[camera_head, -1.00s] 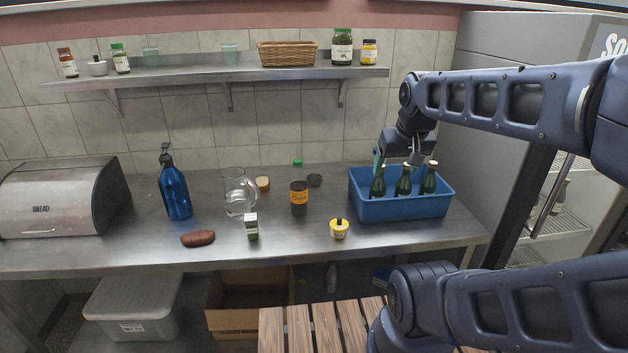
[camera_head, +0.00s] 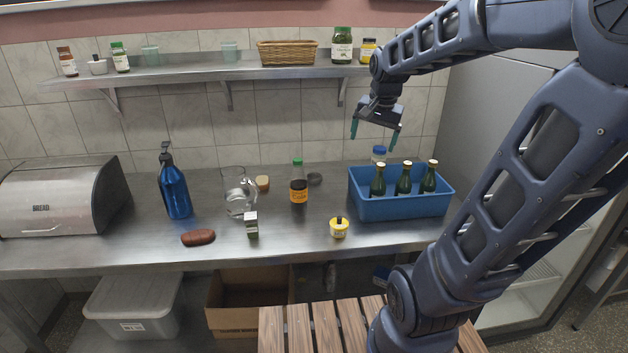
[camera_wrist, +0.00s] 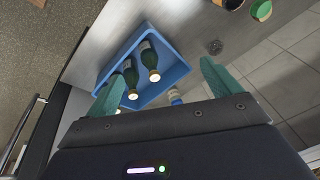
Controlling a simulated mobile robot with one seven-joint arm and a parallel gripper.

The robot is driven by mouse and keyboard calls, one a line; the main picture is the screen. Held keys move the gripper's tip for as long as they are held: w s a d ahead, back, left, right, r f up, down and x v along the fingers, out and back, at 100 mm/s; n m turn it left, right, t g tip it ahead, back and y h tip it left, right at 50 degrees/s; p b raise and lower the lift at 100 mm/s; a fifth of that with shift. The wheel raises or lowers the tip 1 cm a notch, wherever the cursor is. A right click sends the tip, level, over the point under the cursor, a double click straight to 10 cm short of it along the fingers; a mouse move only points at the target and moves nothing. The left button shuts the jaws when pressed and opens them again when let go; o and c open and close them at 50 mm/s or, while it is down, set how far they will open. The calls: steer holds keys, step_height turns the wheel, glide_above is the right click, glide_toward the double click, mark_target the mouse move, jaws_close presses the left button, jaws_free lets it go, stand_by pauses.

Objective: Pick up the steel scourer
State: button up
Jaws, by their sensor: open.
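The steel scourer (camera_head: 315,179) is a small grey round pad on the steel counter, right of the sauce bottle and left of the blue crate. It also shows in the wrist view (camera_wrist: 214,47), ahead of the right finger and clear of it. My gripper (camera_head: 374,135) is open and empty, with its two green fingers pointing down in the air above the back of the crate. The scourer lies lower and to its left in the head view.
The blue crate (camera_head: 402,208) holds several dark bottles, and a blue-capped bottle (camera_head: 378,154) stands at its back edge. A sauce bottle (camera_head: 299,189) stands close left of the scourer. The shelf (camera_head: 200,74) is above the counter. A yellow tub (camera_head: 339,229) is in front.

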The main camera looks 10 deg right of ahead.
steer(key=w+a+f+m, duration=0.2)
steer(key=w+m, duration=0.2)
steer(key=w, duration=0.6)
steer(key=m+g, duration=0.3)
steer(key=m, duration=0.9)
glide_above(314, 175)
steer(key=f, duration=2.1)
steer(key=shift+s+d, duration=0.1)
steer(key=shift+s, duration=0.1)
steer(key=shift+w+f, duration=0.3)
steer(key=shift+f, duration=3.7)
steer(key=c, duration=1)
